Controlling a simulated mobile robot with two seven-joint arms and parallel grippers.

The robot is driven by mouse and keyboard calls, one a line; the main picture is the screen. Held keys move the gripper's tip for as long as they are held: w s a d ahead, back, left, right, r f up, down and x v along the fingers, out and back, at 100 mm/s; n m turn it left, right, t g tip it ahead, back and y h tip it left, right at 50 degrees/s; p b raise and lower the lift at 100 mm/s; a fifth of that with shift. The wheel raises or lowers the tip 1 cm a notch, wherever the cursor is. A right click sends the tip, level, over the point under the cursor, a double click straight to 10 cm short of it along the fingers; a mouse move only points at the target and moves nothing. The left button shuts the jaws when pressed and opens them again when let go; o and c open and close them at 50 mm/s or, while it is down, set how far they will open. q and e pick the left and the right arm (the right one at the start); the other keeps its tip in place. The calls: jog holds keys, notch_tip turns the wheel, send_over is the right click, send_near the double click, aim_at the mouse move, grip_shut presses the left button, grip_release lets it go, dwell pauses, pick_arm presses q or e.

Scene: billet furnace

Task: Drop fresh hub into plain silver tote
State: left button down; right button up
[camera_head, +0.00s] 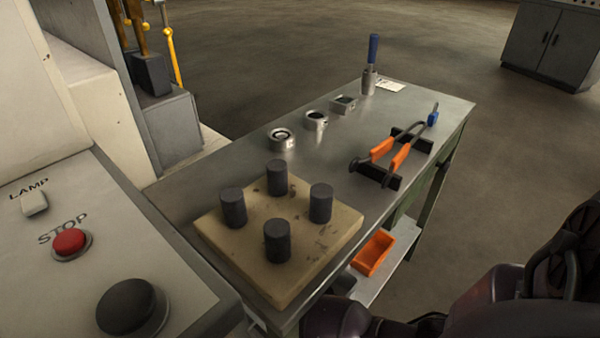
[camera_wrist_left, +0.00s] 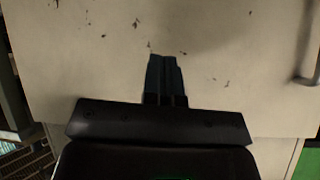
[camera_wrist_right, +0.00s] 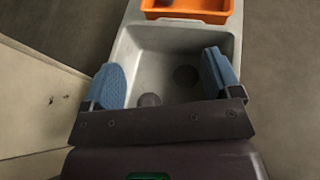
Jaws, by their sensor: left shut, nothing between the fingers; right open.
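A plain silver-grey tote (camera_wrist_right: 170,50) lies under my right gripper (camera_wrist_right: 165,80) in the right wrist view. Two dark round shapes (camera_wrist_right: 187,76) show on its floor; I cannot tell whether they are hubs or marks. My right gripper is open, its blue pads apart over the tote, with nothing seen between them. My left gripper (camera_wrist_left: 167,75) is shut and empty in front of a pale, chipped panel (camera_wrist_left: 230,65). I cannot pick out a fresh hub with certainty. Several dark cylinders (camera_head: 278,240) stand upright on a tan board (camera_head: 330,250) in the head view.
An orange tote (camera_wrist_right: 190,12) adjoins the silver one; it also shows on the bench's lower shelf (camera_head: 373,252). On the bench (camera_head: 230,165) are metal ring pieces (camera_head: 281,139), orange-handled tongs (camera_head: 398,157) and a blue-handled tool (camera_head: 372,60). A control panel (camera_head: 110,230) stands left.

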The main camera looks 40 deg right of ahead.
pick_arm(q)
jog(key=s+r+n+p, duration=0.1)
jog(key=p, duration=0.2)
jog(key=s+a+n+p, duration=0.1)
jog(key=p, duration=0.3)
jog(key=shift+a+r+g+y, duration=0.25)
jog(key=shift+r+g+y, duration=0.05)
jog(key=shift+r+g, duration=0.1)
pick_arm(e)
notch_tip(320, 180, up, 18)
jog(key=shift+f, duration=0.25)
pick_arm(q)
jog(key=shift+s, duration=0.15)
jog(key=shift+r, duration=0.1)
